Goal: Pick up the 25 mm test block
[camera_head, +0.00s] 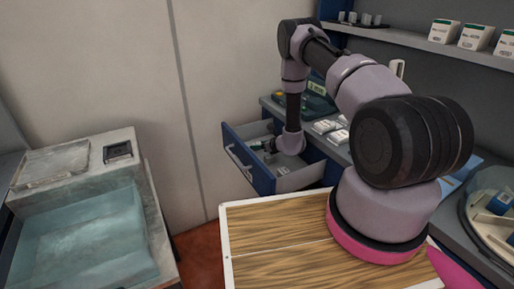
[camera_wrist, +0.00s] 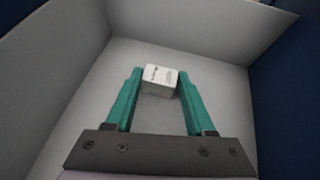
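The test block (camera_wrist: 159,80) is a small white block with dark print on top. In the wrist view it lies on the pale floor of an open drawer (camera_wrist: 195,38), between the tips of my gripper's two teal fingers. My gripper (camera_wrist: 160,75) is spread, with one finger on each side of the block. The gaps are narrow, and I cannot tell whether either finger touches it. In the head view my gripper (camera_head: 268,146) is low inside the blue-fronted drawer (camera_head: 240,160). I cannot make out the block surely there.
The drawer walls stand close around my gripper. Small white boxes (camera_head: 328,127) lie on the counter right of the drawer. A shelf with white boxes (camera_head: 474,37) runs above.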

